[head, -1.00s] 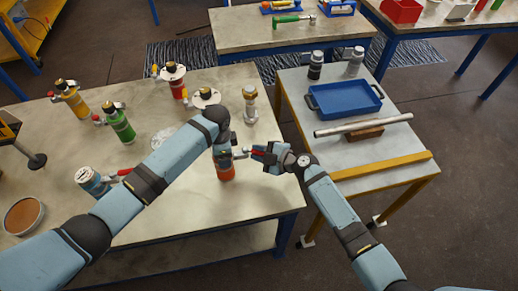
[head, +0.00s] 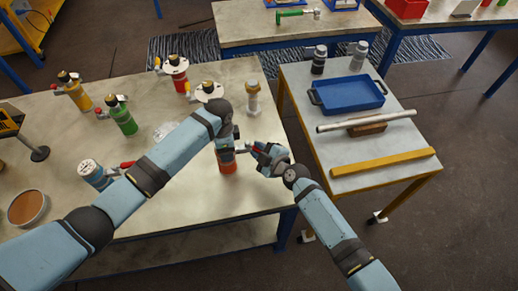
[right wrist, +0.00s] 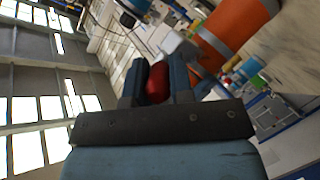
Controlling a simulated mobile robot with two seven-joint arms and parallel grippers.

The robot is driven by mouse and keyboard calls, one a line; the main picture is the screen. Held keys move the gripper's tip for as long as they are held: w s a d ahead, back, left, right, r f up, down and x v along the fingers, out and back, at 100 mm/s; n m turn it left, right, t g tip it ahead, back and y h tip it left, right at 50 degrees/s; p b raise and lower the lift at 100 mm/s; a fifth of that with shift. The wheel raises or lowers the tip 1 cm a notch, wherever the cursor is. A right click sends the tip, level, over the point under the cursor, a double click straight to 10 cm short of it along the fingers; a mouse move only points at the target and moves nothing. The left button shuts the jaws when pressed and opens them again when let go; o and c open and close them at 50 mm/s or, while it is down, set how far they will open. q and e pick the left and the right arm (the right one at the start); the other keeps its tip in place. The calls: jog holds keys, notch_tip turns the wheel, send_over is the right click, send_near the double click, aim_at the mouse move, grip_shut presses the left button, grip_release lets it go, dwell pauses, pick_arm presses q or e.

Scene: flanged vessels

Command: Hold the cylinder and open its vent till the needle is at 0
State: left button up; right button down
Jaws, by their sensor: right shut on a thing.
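The orange cylinder (head: 228,166) stands upright near the front right of the left table, its upper part hidden behind my left arm. My left gripper (head: 225,145) is at the cylinder's upper body, mostly covered by its own wrist, so its fingers cannot be made out. My right gripper (head: 251,148) is at the cylinder's right side, shut on the red vent handle. In the right wrist view the red handle (right wrist: 157,82) sits between the two fingers, and the orange cylinder (right wrist: 232,35) is beyond at upper right. I cannot see its needle.
A blue vessel with a white dial (head: 93,173), a green vessel (head: 122,118), a yellow one (head: 77,95) and a brown-filled bowl (head: 27,208) stand further left. A pale flanged post (head: 253,98) is behind. The right table carries a blue tray (head: 350,93), a rod and a yellow bar.

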jog(key=c, duration=1)
grip_release()
jog(key=shift+s, duration=0.1)
jog(key=v, duration=1.2)
jog(key=shift+c, duration=0.2)
